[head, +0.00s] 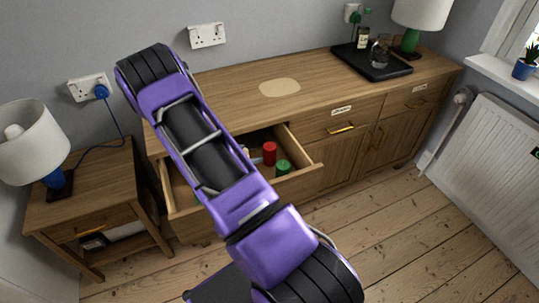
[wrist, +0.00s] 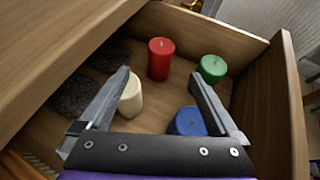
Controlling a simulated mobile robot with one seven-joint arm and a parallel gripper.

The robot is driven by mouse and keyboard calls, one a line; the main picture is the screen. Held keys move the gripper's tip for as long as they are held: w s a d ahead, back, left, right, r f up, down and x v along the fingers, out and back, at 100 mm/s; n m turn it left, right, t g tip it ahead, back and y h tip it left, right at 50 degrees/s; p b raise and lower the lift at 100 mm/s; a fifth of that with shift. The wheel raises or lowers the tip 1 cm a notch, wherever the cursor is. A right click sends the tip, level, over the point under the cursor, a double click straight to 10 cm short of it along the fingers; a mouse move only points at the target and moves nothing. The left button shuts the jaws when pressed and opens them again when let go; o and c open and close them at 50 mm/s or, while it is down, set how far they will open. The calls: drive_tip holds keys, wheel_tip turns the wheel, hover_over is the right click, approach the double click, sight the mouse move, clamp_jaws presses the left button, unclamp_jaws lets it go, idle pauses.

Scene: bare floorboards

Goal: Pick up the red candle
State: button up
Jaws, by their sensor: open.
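The red candle (wrist: 161,60) stands upright in the open drawer (wrist: 285,120), near its far side in the wrist view. In the head view the red candle (head: 270,153) shows just right of my arm. My gripper (wrist: 160,85) is open, its two fingers apart and pointing toward the candle, with nothing held between them. The red candle is beyond the fingertips, apart from them. In the head view my arm hides the gripper and part of the drawer.
A cream candle (wrist: 131,96) is beside the left finger, a blue candle (wrist: 187,122) by the right finger, and a green candle (wrist: 212,69) right of the red one. Dark flat pieces (wrist: 74,94) lie at the drawer's left. The sideboard top (wrist: 60,40) overhangs at left.

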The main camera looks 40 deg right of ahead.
sight(265, 151)
drive_tip(key=x, duration=0.5)
drive_tip(key=shift+d+f, duration=0.2)
drive_tip(key=shift+d, duration=0.1)
drive_tip(key=shift+x, duration=2.75)
drive_tip(key=shift+s, duration=0.1)
clamp_jaws()
